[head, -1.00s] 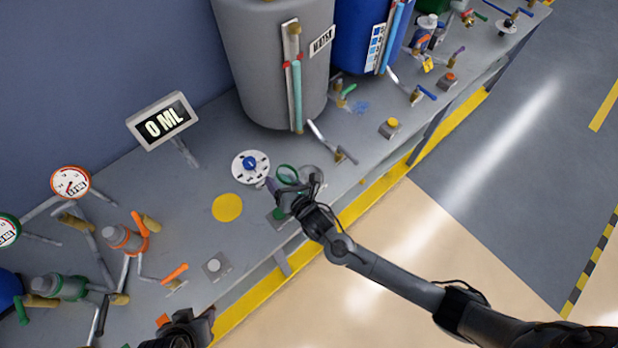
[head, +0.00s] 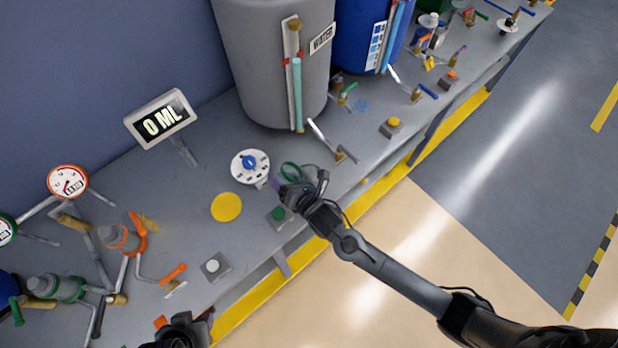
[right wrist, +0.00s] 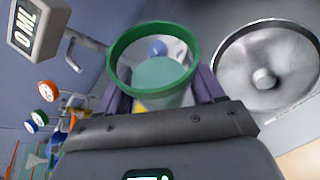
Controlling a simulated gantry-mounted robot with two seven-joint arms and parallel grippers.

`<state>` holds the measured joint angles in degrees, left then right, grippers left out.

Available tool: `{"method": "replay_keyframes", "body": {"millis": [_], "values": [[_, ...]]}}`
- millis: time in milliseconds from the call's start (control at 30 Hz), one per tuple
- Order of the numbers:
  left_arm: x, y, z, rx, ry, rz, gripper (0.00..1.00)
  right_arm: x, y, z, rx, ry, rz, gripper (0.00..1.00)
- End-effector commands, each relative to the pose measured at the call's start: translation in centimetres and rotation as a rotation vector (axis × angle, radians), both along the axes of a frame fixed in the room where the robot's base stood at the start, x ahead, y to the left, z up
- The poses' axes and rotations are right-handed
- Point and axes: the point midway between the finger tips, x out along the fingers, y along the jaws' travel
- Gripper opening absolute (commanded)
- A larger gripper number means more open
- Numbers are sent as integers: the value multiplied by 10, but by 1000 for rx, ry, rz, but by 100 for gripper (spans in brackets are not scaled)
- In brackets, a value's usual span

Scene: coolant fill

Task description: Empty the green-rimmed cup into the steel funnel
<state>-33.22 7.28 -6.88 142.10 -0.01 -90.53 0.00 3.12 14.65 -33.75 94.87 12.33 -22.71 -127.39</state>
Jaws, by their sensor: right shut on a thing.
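The green-rimmed cup (right wrist: 150,90) is clear-walled and holds teal liquid in the right wrist view. Its green rim also shows in the head view (head: 284,166). My right gripper (right wrist: 163,88) is shut on the cup, with a purple finger on either side. In the head view my right gripper (head: 285,183) is above the bench's front part. The steel funnel (right wrist: 240,75) is a wide round bowl just right of the cup in the wrist view, apart from it in the picture. In the head view my gripper hides most of the funnel. My left gripper (head: 186,330) is partly visible at the bottom edge, its jaws unclear.
A "0 ML" display (head: 160,118) stands on the bench. A white dial with a blue knob (head: 250,165) and a yellow disc (head: 226,207) lie left of my right gripper. A grey water tank (head: 265,70) stands behind. Valves and gauges crowd the left.

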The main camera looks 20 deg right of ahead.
Motion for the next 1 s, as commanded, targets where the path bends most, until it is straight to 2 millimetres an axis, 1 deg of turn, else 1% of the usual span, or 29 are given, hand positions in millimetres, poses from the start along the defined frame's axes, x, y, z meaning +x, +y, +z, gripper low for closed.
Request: {"method": "replay_keyframes", "body": {"millis": [333,1000], "values": [[0,-3,-9,-14,0,9,43,0,-1,-3,49,3,-1,28],[0,0,-25,1,1,-1,43,0,-3,-7,139,10,-1,28]]}}
